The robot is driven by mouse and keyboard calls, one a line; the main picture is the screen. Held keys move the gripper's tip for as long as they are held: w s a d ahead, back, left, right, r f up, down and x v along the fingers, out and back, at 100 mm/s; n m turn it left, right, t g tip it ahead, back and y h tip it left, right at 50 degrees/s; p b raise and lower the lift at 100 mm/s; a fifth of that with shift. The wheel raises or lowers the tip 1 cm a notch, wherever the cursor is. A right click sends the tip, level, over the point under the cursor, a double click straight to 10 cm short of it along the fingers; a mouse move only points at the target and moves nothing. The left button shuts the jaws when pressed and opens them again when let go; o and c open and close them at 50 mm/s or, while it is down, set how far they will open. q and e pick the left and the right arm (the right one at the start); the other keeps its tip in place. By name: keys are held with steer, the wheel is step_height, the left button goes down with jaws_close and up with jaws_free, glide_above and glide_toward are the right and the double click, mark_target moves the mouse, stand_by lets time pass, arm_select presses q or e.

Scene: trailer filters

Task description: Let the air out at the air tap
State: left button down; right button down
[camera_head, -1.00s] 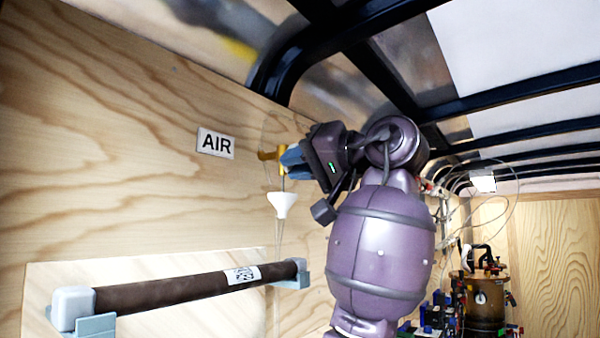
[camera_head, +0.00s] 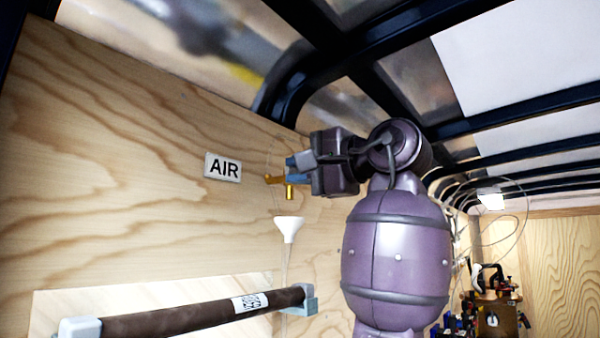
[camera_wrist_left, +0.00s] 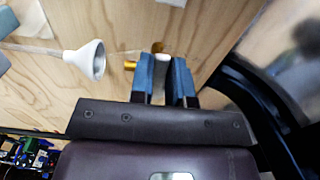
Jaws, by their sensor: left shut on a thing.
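The air tap (camera_head: 289,191) is a small brass-yellow fitting on the wooden wall, right of the "AIR" label (camera_head: 223,167). My left gripper (camera_head: 293,167) has its blue fingers at the tap, shut on a part of it. In the left wrist view, the gripper (camera_wrist_left: 164,73) has a pale piece between its fingers. Yellow parts of the tap (camera_wrist_left: 130,65) show beside and beyond the fingers. The fingers hide much of the handle. A white funnel (camera_head: 289,228) on a clear tube is below the tap. My right gripper is not seen.
A dark filter tube (camera_head: 190,318) lies in grey brackets on the wall below. Black roof ribs (camera_head: 300,80) pass close above my left arm. Cluttered equipment (camera_head: 490,310) and loose thin lines stand at the back right. The wall around the label is clear.

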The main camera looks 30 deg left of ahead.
arm_select(q)
steer(key=shift+r+m, duration=0.15)
steer(key=shift+m, duration=0.15)
steer(key=c, duration=1.1)
jaws_free()
steer(key=d, duration=0.3)
steer(key=s+d+b, duration=0.1)
steer(key=d, duration=0.6)
steer(key=shift+s+d+b, duration=0.25)
steer(key=shift+d+b, duration=0.1)
steer(key=shift+d, duration=0.05)
